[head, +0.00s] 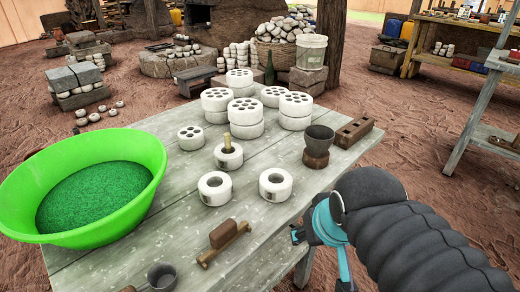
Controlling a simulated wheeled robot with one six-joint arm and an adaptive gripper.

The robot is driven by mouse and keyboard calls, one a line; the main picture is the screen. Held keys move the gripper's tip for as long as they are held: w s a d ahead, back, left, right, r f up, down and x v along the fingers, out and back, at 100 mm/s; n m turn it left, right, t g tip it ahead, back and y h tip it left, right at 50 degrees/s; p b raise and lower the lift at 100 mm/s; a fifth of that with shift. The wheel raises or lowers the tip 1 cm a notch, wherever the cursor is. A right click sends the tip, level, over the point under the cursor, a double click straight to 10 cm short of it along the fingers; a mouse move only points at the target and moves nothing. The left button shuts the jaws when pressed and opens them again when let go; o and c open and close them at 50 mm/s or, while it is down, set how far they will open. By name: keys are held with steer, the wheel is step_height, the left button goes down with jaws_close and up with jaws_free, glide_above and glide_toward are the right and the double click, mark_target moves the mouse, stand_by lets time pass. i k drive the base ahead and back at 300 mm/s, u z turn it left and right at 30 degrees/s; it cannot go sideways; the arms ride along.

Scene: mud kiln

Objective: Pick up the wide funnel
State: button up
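A dark grey, wide-mouthed cup shape (319,139), which looks like the wide funnel, sits upright on a brown round block near the table's right edge. Its lower end is hidden by the block. My arm, with a black ribbed sleeve and teal parts, reaches in from the lower right, beside the table's right edge. It is apart from the funnel, nearer to the camera. My gripper is mostly hidden by the arm; only small dark parts (297,235) show at the table edge, and its fingers cannot be made out.
The grey table (265,222) holds several white round pieces (276,184), a brown holed brick (354,131), a wooden tool (224,240) and a dark metal cup (161,278). A green basin (143,154) of green grains fills the left. A second table (478,110) stands right.

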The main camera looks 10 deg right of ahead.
mark_target(318, 144)
steer(key=k, duration=1)
steer(key=z, duration=1.6)
steer(key=i, duration=1.15)
steer(key=u, duration=2.75)
